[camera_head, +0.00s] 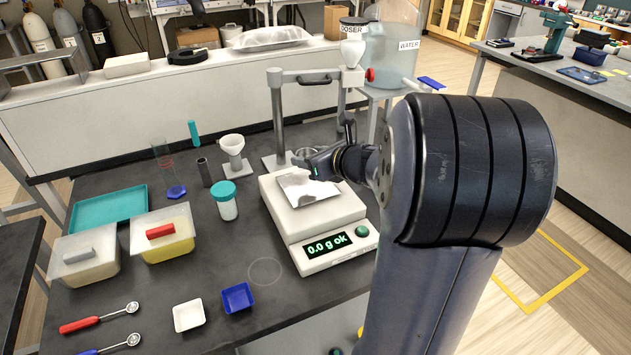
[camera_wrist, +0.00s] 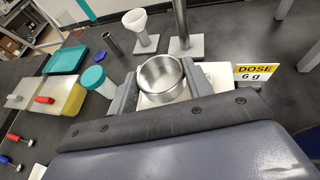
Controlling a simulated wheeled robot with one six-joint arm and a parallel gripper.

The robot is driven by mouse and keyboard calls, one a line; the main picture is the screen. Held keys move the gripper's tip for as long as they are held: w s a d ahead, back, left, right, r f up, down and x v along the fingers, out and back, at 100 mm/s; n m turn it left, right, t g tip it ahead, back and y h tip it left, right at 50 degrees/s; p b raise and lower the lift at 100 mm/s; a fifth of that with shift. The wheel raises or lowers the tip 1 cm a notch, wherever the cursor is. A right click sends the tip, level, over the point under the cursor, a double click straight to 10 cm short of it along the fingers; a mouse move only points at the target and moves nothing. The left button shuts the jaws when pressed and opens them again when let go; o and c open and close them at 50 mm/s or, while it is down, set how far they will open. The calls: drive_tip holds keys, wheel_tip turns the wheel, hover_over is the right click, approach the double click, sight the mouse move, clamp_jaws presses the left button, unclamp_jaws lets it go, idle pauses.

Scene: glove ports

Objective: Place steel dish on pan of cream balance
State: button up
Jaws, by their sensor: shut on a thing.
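The cream balance (camera_head: 318,222) stands on the dark bench in the head view and its display reads "0.0 g ok". Its square, shiny pan (camera_head: 299,188) shows on top and looks empty in front of my gripper (camera_head: 312,163). The round steel dish (camera_wrist: 162,78) sits upright between the two fingers of my gripper (camera_wrist: 160,90) in the wrist view, and its inside looks empty. In the head view only a bit of the dish's rim (camera_head: 304,152) shows behind my gripper, near the pan's far edge. I cannot tell the gap between dish and balance.
A metal stand (camera_head: 276,110) with a doser (camera_head: 353,50) rises behind the balance. A "DOSE 6 g" sign (camera_wrist: 257,72) stands close to the right. A funnel on a stand (camera_head: 233,150) and a teal-lidded jar (camera_head: 226,200) are left of the balance.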

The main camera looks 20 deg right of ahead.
sight(312, 187)
wheel_tip(312, 187, down, 6)
drive_tip(key=shift+f+b, duration=0.25)
drive_tip(key=shift+b, duration=0.35)
drive_tip(key=shift+f, duration=0.15)
drive_tip(key=o, duration=1)
drive_tip(key=shift+c, duration=0.2)
drive_tip(key=shift+r, duration=0.2)
drive_tip(key=v, duration=1.2)
drive_tip(key=shift+p, duration=0.35)
